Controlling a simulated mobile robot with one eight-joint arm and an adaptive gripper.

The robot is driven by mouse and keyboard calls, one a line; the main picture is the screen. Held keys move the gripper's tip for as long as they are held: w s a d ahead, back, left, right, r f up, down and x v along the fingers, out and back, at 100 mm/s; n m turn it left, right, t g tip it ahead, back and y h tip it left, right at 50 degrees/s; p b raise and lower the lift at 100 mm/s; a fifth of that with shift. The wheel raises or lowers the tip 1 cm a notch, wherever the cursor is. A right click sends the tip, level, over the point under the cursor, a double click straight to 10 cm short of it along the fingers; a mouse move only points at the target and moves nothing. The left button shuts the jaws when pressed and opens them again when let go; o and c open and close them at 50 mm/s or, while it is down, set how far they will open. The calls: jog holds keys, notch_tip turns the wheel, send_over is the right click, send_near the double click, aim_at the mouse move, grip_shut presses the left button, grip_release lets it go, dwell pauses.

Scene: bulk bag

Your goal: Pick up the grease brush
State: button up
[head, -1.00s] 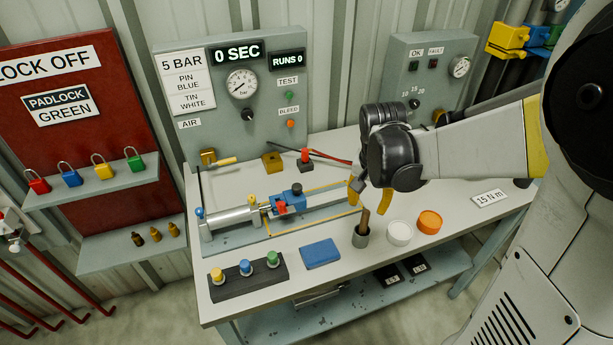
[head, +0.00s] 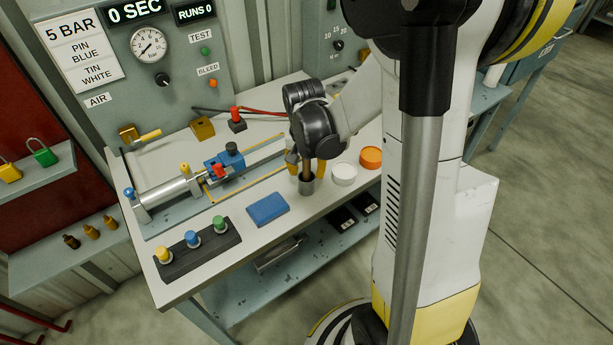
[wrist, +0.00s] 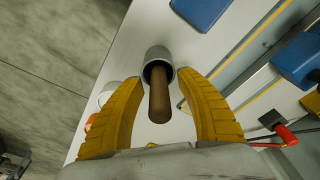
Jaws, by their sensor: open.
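The grease brush (wrist: 159,98) shows in the wrist view as a brown handle standing in a grey cup (wrist: 156,54). Its bristle end is hidden in the cup. In the head view the handle (head: 307,172) rises from the cup (head: 306,187) near the bench's front edge. My gripper (wrist: 162,92) is open, with one yellow finger on each side of the handle and a gap on both sides. In the head view my gripper (head: 306,166) is above the cup, pointing down.
A white tin (head: 343,175) and an orange tin (head: 370,158) stand right of the cup. A black rack (head: 198,250) holds coloured pins. A cylinder fixture (head: 170,192) lies behind.

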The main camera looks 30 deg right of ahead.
jog(key=shift+r, duration=0.1)
grip_shut()
